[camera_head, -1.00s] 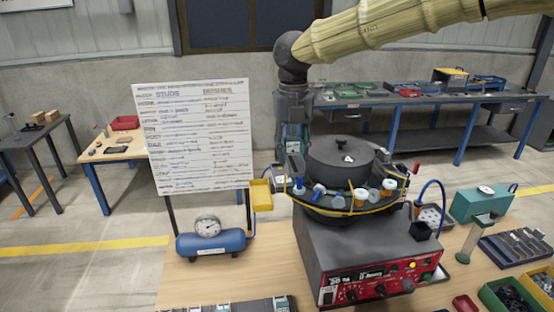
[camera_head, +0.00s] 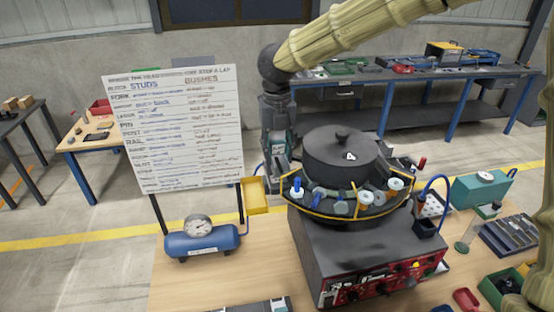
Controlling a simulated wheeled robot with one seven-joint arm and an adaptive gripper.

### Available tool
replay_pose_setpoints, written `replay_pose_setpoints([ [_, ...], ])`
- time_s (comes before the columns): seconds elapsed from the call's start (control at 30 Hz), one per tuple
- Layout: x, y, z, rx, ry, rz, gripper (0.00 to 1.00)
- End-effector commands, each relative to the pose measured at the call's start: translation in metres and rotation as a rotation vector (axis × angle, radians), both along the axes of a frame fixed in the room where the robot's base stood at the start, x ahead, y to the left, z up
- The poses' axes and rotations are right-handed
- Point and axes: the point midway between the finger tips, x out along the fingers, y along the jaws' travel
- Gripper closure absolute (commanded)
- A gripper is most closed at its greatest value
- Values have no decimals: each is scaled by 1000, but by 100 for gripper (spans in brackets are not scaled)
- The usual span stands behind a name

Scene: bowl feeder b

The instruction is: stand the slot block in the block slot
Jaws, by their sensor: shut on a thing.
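My gripper (camera_head: 278,152) hangs from the dark wrist at the end of my sleeved arm, pointing down at the left rear of the bowl feeder (camera_head: 340,158). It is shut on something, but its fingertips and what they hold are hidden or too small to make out. I cannot pick out the slot block for certain. The block slot cannot be told apart either. A dark slotted rack (camera_head: 508,235) stands at the right of the bench, and part of another dark tray (camera_head: 255,306) shows at the bottom edge.
The feeder stands on a dark box with a red panel (camera_head: 385,283); blue, white and orange parts sit on its rim. A whiteboard (camera_head: 180,125), yellow bin (camera_head: 255,195) and blue gauge tank (camera_head: 202,240) stand left. A teal box (camera_head: 482,188) stands right. Bare wood shows at front left.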

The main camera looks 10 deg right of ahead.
Motion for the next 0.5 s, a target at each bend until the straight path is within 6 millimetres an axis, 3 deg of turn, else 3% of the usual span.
replay_pose_setpoints([
  [0.27, -1, 0, -27, 0, 2, 0, 96],
  [0.3, -1, 0, -31, 0, 1, 1, 100],
  [0.5, -1, 0, -35, 1, -1, 1, 100],
])
